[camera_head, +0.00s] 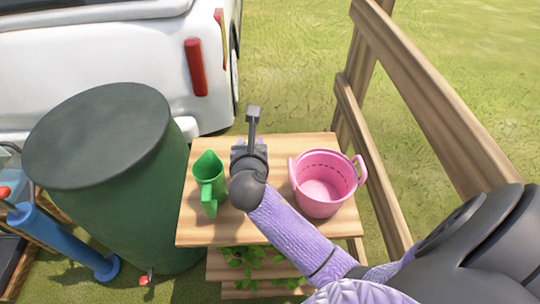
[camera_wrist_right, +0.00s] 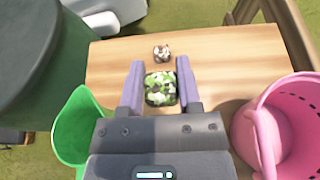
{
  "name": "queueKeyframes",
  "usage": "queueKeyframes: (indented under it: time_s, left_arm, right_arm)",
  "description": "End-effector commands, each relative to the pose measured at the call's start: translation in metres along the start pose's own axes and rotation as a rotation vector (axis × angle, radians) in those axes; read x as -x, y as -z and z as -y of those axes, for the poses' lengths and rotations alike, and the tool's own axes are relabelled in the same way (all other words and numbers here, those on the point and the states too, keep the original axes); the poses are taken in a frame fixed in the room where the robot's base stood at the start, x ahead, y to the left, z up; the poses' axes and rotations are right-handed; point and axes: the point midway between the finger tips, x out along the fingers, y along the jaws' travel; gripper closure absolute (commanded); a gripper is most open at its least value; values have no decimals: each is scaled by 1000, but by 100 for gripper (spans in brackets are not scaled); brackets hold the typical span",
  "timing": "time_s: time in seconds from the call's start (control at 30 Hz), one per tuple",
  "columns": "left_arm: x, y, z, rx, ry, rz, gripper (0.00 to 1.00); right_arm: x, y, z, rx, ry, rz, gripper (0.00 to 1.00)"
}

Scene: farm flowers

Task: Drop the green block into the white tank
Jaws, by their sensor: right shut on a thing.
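A green-and-white mottled block (camera_wrist_right: 160,88) sits between the two purple fingers of my right gripper (camera_wrist_right: 157,72) in the right wrist view. The gripper is shut on it, over the wooden table; its height above the top is hard to tell. In the head view my right gripper (camera_head: 252,130) is over the table's far middle and hides the block. A white rounded container, perhaps the white tank (camera_head: 188,128), shows partly behind the table's far left corner. It also shows at the top of the wrist view (camera_wrist_right: 100,10). My left gripper is not in view.
A small brown-and-white block (camera_wrist_right: 162,53) lies beyond my gripper. A large dark green barrel (camera_head: 110,190) stands left, a wooden fence (camera_head: 400,80) right, a white vehicle (camera_head: 110,70) behind.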

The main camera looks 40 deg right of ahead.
Motion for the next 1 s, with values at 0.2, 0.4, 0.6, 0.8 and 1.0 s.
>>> queueKeyframes:
  time_s: [0.2, 0.4, 0.6, 0.8, 1.0]
  left_arm:
    - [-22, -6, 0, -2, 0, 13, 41]
    - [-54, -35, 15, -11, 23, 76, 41]
    - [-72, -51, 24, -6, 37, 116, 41]
    - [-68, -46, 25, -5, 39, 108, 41]
    - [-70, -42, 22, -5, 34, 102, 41]
  right_arm:
    - [-20, 35, 5, -4, 2, -9, 100]
    - [-38, 81, 4, -3, 1, -10, 100]
    - [-50, 108, 4, -3, 0, -8, 100]
    - [-48, 103, 4, -4, 0, -5, 100]
    - [-49, 105, 4, -4, 0, -5, 38]
